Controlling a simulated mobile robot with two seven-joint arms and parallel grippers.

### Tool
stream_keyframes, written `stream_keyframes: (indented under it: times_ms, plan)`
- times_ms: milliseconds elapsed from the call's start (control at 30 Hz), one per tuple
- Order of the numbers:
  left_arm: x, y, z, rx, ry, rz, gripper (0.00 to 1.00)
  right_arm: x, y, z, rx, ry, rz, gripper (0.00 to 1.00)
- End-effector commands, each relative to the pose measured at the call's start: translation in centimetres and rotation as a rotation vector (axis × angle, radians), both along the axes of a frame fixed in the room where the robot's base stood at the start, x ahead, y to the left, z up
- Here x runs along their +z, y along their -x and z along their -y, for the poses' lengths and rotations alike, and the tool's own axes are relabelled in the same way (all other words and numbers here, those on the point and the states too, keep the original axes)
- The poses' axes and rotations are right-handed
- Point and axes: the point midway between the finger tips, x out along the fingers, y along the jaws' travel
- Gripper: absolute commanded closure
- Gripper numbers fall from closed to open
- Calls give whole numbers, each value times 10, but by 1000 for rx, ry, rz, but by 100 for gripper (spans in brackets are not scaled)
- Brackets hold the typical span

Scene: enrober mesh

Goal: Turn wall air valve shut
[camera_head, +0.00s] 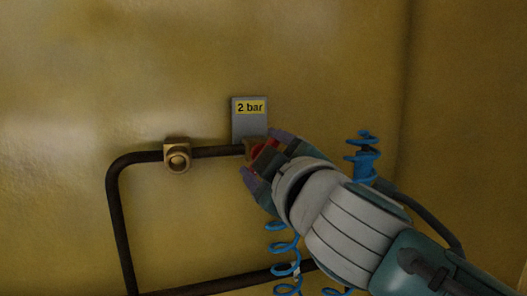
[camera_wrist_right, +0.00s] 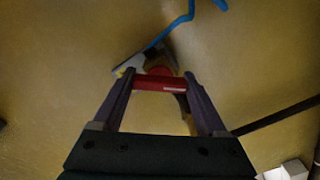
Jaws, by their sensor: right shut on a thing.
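The wall air valve has a red handle (camera_head: 264,158) and a brass body, and sits on a dark pipe under a grey plate (camera_head: 249,124) labelled "2 bar". My right gripper (camera_head: 258,157) is at the valve with its fingers on either side of the red handle. In the right wrist view the red handle (camera_wrist_right: 160,83) lies across between the two fingertips (camera_wrist_right: 158,86), and the gripper is shut on it. Part of the brass body (camera_wrist_right: 157,62) shows behind the handle. The gripper and wrist hide much of the valve in the head view. My left gripper is not in view.
A dark pipe (camera_head: 118,215) runs along the yellow wall, with a brass fitting (camera_head: 177,156) left of the valve. A blue coiled hose (camera_head: 284,250) hangs below my right gripper. The wall at left is bare.

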Motion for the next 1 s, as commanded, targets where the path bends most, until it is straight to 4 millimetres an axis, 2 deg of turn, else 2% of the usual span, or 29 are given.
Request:
stream_keyframes:
  times_ms: [500, 1000]
  plan:
    - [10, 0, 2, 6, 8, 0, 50, 0, 0, 0, -1, 440, 142, 81]
    - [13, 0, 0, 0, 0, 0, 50, 0, 0, 0, 0, 641, 208, 81]
